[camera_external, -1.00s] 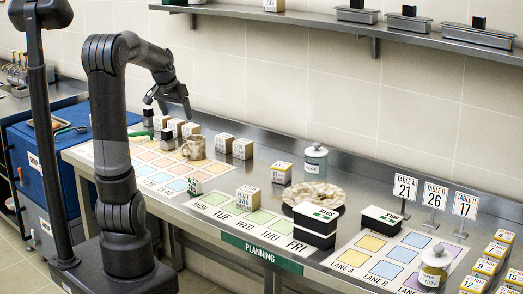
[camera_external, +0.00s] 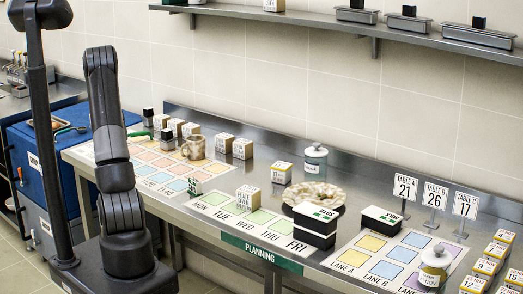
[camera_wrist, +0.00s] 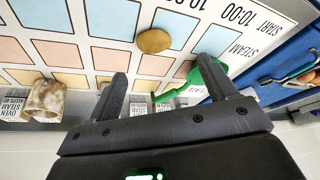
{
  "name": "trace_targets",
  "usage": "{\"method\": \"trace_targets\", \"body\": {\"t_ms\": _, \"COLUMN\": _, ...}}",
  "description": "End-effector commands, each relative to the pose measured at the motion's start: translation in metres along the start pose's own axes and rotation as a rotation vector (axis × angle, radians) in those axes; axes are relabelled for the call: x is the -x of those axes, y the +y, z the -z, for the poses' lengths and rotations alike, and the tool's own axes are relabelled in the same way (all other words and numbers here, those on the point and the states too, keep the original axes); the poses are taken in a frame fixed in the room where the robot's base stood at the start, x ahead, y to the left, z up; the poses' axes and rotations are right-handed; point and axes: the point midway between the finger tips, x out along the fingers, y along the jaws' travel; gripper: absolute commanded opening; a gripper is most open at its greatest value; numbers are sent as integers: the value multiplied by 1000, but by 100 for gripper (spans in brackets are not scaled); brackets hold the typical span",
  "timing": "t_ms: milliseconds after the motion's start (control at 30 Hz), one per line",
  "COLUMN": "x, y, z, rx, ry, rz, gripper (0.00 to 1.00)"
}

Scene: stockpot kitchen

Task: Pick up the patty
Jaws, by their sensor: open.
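A round, brown, flat-looking piece that looks like the patty (camera_wrist: 153,41) lies on the printed mat (camera_wrist: 105,14) in the wrist view, at the edge of a pink square. My gripper (camera_wrist: 163,68) is open in the wrist view, with nothing between its two dark fingers. The patty shows just beyond the fingertips, slightly left of midway between them. In the external view my arm's upright links hide my gripper, and I cannot make out the patty there.
A green-handled item (camera_wrist: 213,80) lies close by the right finger. A tan mug (camera_wrist: 45,100) stands at the left, also seen on the counter (camera_external: 194,148). Labelled boxes (camera_external: 222,142) stand behind the mat. A blue cabinet (camera_external: 75,150) stands left of the counter.

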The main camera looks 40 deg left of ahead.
Motion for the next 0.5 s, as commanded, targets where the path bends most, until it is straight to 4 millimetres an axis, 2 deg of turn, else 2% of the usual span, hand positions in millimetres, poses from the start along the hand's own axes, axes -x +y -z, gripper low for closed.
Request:
{"method": "trace_targets", "body": {"t_ms": 200, "x": -35, "y": 1, "z": 0, "rx": -1, "ry": -1, "rz": -1, "gripper": 77}}
{"method": "trace_targets", "body": {"t_ms": 367, "x": -45, "y": 3, "z": 0, "rx": -1, "ry": 0, "rz": -1, "gripper": 77}}
{"method": "trace_targets", "body": {"t_ms": 500, "x": -63, "y": 8, "z": -2, "rx": -1, "ry": -2, "rz": -2, "gripper": 77}}
